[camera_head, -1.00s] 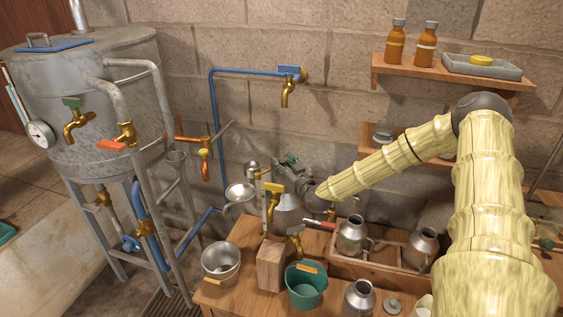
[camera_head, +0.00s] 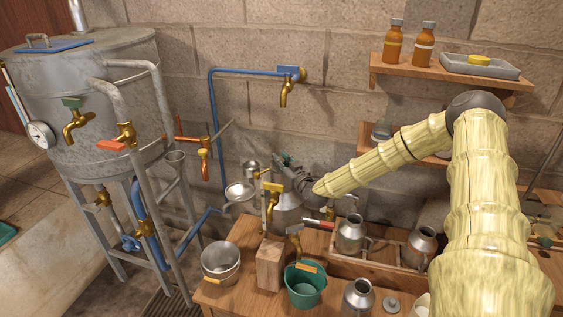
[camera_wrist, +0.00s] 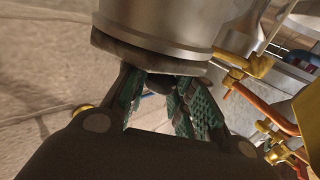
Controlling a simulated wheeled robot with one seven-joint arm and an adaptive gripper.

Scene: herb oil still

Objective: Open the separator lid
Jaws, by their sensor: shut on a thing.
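The separator (camera_head: 287,212) is a grey metal vessel behind the wooden block, partly hidden by a brass tap and my arm. In the wrist view its metal wall (camera_wrist: 160,22) fills the top of the picture. The separator lid (camera_wrist: 135,50) shows there as a dark, flat disc against the vessel's end; I see no clear gap between them. My gripper (camera_head: 284,162) is above the separator in the head view. In the wrist view my gripper (camera_wrist: 158,85) has its green-padded fingers closed around the lid's small dark knob, mostly hidden between them.
A brass tap (camera_head: 272,190) stands close in front of the separator. A wooden block (camera_head: 270,265), a teal bucket (camera_head: 305,288) and a metal pot (camera_head: 220,262) are on the bench. A crate (camera_head: 378,272) with metal cans is to the right. The wall is close behind.

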